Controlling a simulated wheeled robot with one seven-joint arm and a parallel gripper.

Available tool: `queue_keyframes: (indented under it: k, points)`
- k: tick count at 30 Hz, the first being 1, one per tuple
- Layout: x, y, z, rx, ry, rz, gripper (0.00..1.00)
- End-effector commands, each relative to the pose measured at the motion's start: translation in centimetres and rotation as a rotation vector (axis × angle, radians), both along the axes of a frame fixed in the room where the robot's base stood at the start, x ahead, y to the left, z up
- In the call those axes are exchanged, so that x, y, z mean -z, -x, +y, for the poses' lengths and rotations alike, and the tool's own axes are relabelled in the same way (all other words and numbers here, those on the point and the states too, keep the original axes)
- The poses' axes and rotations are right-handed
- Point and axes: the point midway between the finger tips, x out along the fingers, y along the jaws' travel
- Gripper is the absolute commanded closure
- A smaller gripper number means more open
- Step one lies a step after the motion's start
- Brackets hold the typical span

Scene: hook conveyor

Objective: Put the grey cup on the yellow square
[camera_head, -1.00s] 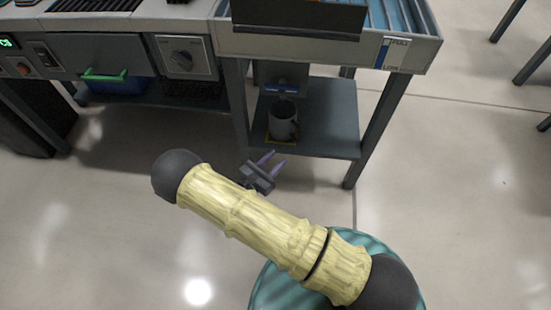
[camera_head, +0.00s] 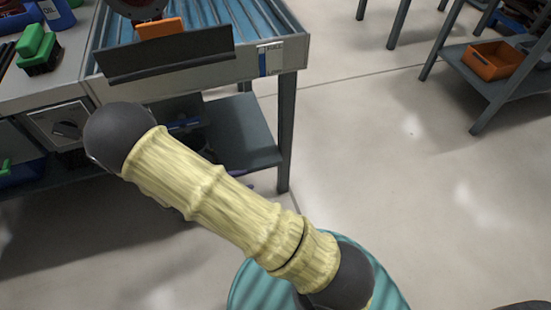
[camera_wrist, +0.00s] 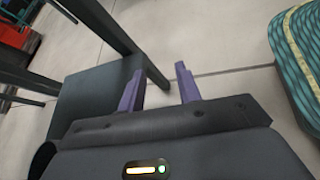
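My gripper (camera_wrist: 159,72) shows in the wrist view with its two purple fingers apart and nothing between them. In the head view it is almost wholly hidden behind my arm. The grey cup and the yellow square are not visible in either current view. In the head view, my arm covers part of the lower shelf (camera_head: 243,132), where the cup stood at the yellow-edged square one second ago. In the wrist view the dark shelf (camera_wrist: 88,100) lies left of the fingers and looks bare where visible.
The conveyor (camera_head: 270,30) with blue rollers stands above the shelf, with a table leg (camera_head: 285,130) at its right. A green brush (camera_head: 38,48) lies on the left counter. An orange bin (camera_head: 493,60) sits on a rack at the right. The floor between is open.

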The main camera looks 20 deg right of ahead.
Motion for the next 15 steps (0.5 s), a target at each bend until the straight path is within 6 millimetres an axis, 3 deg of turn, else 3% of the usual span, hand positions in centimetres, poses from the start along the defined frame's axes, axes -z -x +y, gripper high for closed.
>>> queue_keyframes:
  k: [6,15]
  points:
    - [-3.5,3.1,-3.3,0.376,-0.317,-0.065,0.66]
    - [-8.4,6.0,-5.1,0.817,-0.731,-0.277,0.66]
